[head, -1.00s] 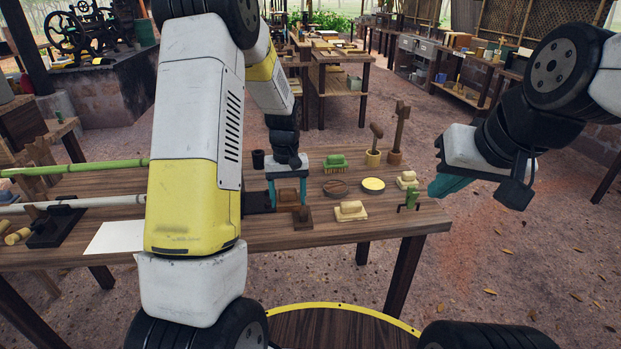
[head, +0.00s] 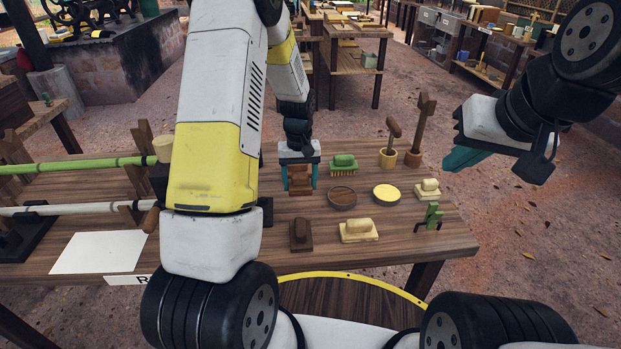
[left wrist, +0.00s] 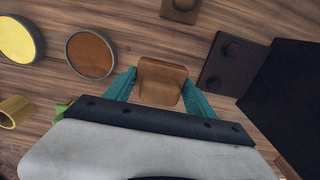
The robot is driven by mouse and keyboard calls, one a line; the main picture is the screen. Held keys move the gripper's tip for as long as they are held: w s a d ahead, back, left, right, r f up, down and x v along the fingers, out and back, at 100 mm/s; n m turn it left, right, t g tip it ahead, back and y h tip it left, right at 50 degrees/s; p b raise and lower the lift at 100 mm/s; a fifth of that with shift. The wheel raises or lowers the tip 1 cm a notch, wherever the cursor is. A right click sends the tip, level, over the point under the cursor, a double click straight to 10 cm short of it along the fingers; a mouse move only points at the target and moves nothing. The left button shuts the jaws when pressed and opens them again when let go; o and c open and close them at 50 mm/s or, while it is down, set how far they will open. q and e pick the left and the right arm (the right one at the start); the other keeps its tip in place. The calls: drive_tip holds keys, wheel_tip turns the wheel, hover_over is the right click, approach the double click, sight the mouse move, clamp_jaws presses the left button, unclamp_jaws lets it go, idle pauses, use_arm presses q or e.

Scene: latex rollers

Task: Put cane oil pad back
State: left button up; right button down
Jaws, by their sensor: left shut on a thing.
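My left gripper (head: 300,180) is shut on a brown wooden block (head: 300,174), which may be the cane oil pad. The block also shows between the teal fingers in the left wrist view (left wrist: 160,82). I cannot tell whether it touches the table. A dark brown pad (head: 300,236) and a cream pad (head: 358,230) lie nearer the table's front edge. A round dish with a brown top (head: 341,197) is just right of the gripper, and a yellow-topped dish (head: 386,195) lies beyond it. My right gripper (head: 462,158) hangs at the right; its finger gap is unclear.
A dark plate with two holes (left wrist: 222,62) is beside the held block. White paper (head: 100,252) lies left.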

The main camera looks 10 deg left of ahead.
sight(300, 175)
use_arm(q)
drive_tip(key=shift+f, duration=2.6)
drive_tip(key=shift+f, duration=0.1)
drive_tip(key=o, duration=1.3)
wheel_tip(300, 175, up, 12)
drive_tip(key=shift+f, duration=0.1)
drive_tip(key=s+d+r+m+t+h, duration=0.15)
drive_tip(key=s+r+t, duration=0.25)
drive_tip(key=s+r, duration=1.45)
drive_tip(key=s, duration=0.1)
drive_tip(key=s+r+m+t, duration=0.1)
drive_tip(key=s+r, duration=0.1)
drive_tip(key=s+r+m+t, duration=0.1)
drive_tip(key=s, duration=0.1)
drive_tip(key=shift+s+d+r+h, duration=0.15)
drive_tip(key=shift+s+d+h, duration=0.2)
drive_tip(key=shift+s, duration=0.05)
